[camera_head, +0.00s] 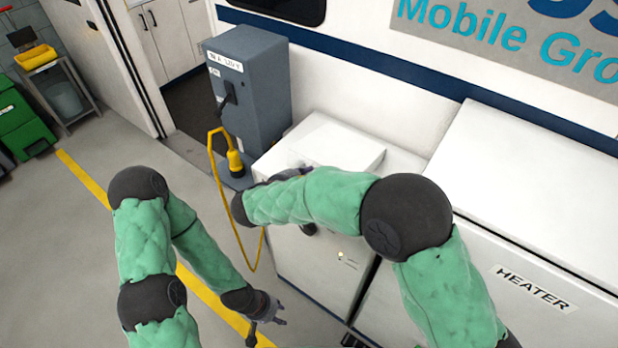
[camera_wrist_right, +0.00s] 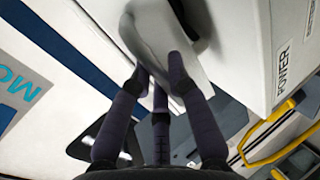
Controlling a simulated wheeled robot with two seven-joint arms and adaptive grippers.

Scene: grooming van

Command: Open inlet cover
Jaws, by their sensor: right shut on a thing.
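My right gripper (camera_head: 286,174) reaches over the white box (camera_head: 318,138) on the van's side; my own forearm hides much of the box's front. In the right wrist view the fingers (camera_wrist_right: 160,75) are shut on a pale grey, curved flap (camera_wrist_right: 158,30), which looks like the inlet cover. A dark curved shape lies just beside the flap. The white face with the word POWER (camera_wrist_right: 284,72) is to its right. My left gripper (camera_head: 266,318) hangs low over the floor, its fingers apart and empty.
A grey power pedestal (camera_head: 252,82) with a yellow cable and plug (camera_head: 235,160) stands left of the white box. A white HEATER cabinet (camera_head: 545,240) is at the right. The floor with its yellow line is clear on the left.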

